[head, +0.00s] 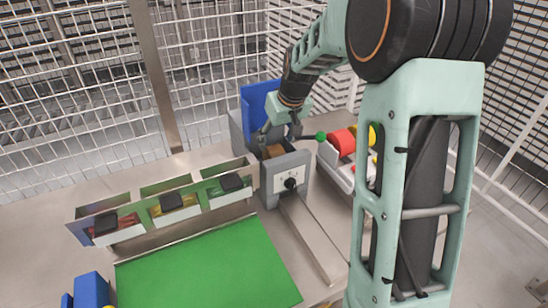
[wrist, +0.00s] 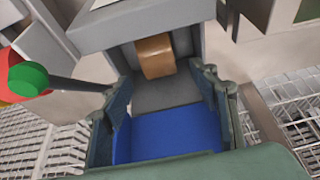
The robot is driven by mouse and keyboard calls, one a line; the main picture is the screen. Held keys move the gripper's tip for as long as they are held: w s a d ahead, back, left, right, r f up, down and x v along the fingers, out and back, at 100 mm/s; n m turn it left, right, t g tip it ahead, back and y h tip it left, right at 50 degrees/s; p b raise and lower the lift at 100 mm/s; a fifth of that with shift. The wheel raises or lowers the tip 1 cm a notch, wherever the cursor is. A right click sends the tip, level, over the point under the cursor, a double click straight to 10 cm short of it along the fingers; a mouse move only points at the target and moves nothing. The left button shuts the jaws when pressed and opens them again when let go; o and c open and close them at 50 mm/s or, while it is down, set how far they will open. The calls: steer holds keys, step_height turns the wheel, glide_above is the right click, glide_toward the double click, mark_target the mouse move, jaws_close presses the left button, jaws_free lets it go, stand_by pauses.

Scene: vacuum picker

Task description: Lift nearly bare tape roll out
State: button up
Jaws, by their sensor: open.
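A tan-brown tape roll (wrist: 156,56) sits inside a grey housing (wrist: 92,31), near its front wall, in the wrist view. In the head view, the roll (head: 273,151) shows as a small brown patch in the top of the grey housing (head: 292,168), which has a black knob on its front. My gripper (wrist: 163,85) is open and empty, its fingers apart on either side of the housing's opening, with the roll ahead of the tips. In the head view, my gripper (head: 282,136) is just above and behind the roll. The roll's core and lower part are hidden.
A blue panel (head: 258,101) stands behind the housing. A rod with a green end (head: 320,135) and a red roll (head: 341,143) are close to the right. Open bins with black-topped items (head: 231,183) stand left. A green mat (head: 205,265) lies clear in front.

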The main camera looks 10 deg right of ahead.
mark_target(274, 147)
steer(key=shift+p+x, duration=0.7)
steer(key=shift+x, duration=2.1)
steer(key=shift+c, duration=0.3)
steer(key=c, duration=1.2)
steer(key=shift+r, duration=0.1)
steer(key=shift+c, duration=0.2)
